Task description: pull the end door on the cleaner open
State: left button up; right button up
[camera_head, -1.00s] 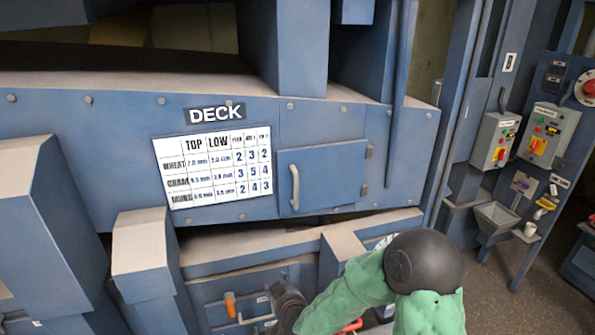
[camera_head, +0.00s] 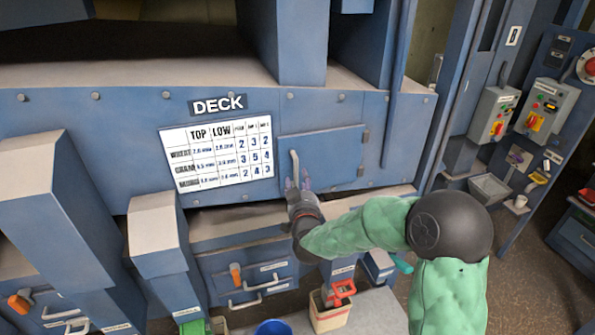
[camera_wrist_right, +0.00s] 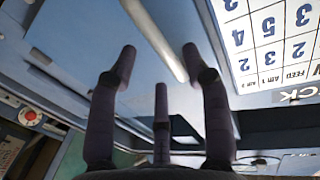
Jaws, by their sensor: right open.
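The end door (camera_head: 335,160) is a blue panel on the cleaner's front, right of the white chart. It looks closed, with hinges on its right edge. Its pale vertical handle (camera_head: 294,166) is near the door's left edge. My right gripper (camera_head: 298,183) is at the lower end of the handle, its fingers pointing up at the door. In the right wrist view the open fingers (camera_wrist_right: 160,65) are spread and the handle (camera_wrist_right: 162,45) runs slantwise between two of them. I cannot tell whether they touch it. My left gripper is not in view.
The white chart (camera_head: 222,155) is under the DECK sign. Below are a drawer front with an orange latch (camera_head: 236,272), a beige bin (camera_head: 330,312) and a blue bucket (camera_head: 273,328). Control boxes (camera_head: 540,105) are at the right. Open floor (camera_head: 520,270) shows at the lower right.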

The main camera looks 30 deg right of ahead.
jog(key=shift+p+x, duration=0.4)
jog(key=shift+x, duration=2)
grip_shut()
